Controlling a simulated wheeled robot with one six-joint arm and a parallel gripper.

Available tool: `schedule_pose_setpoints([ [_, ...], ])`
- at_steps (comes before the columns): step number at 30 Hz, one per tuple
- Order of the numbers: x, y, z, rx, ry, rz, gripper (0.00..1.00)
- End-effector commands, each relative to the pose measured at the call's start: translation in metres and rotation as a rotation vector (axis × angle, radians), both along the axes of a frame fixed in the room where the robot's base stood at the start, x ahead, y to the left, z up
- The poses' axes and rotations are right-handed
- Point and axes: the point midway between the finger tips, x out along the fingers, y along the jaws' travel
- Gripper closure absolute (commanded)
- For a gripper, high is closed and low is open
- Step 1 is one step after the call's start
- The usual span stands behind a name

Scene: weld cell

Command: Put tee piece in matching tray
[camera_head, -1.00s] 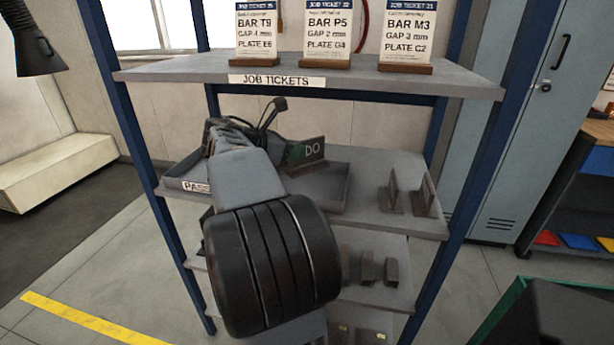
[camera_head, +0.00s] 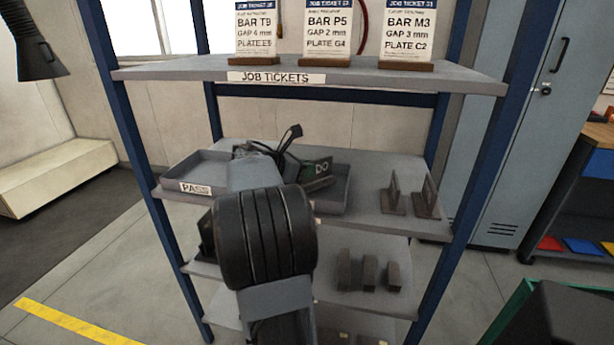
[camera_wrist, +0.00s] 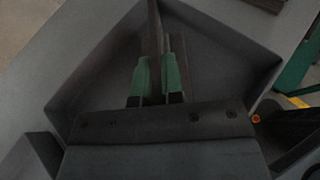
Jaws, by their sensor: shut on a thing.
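The tee piece (camera_head: 321,173) is a dark plate piece with pale letters, of which "DO" can be read. It is at the right-hand grey tray (camera_head: 339,197) on the middle shelf. My gripper (camera_wrist: 157,75) is shut on the tee piece; its green fingers lie on both sides of the upright dark plate (camera_wrist: 154,30) in the wrist view. The fingers are over the inside of a grey tray (camera_wrist: 235,45). Whether the piece touches the tray floor is hidden. A tray labelled PASS (camera_head: 196,188) is at the left. My arm hides the space between.
Two dark tee-like pieces (camera_head: 393,195) (camera_head: 427,197) stand at the middle shelf's right end. Several dark blocks (camera_head: 368,274) stand on the shelf below. The upper shelf (camera_head: 440,80) bears job tickets (camera_head: 328,30) above my arm. Blue posts (camera_head: 470,170) flank the shelves.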

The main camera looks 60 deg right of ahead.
Motion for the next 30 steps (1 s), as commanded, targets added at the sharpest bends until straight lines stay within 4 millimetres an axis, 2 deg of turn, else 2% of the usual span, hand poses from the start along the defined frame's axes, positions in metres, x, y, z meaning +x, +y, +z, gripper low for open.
schedule_pose_setpoints([
  [3, 0.0000, 0.0000, -0.0116, -0.004, -0.001, 0.001, 1.00],
  [17, 0.0002, 0.0001, -0.0153, -0.005, -0.001, 0.001, 1.00],
  [18, 0.0002, 0.0003, -0.0167, -0.001, -0.001, 0.001, 0.88],
  [24, 0.0001, 0.0003, -0.0167, 0.000, 0.000, 0.001, 0.69],
  [25, 0.0001, 0.0003, -0.0167, 0.000, 0.000, 0.001, 0.66],
  [30, 0.0001, 0.0003, -0.0167, 0.000, 0.000, 0.001, 0.66],
])
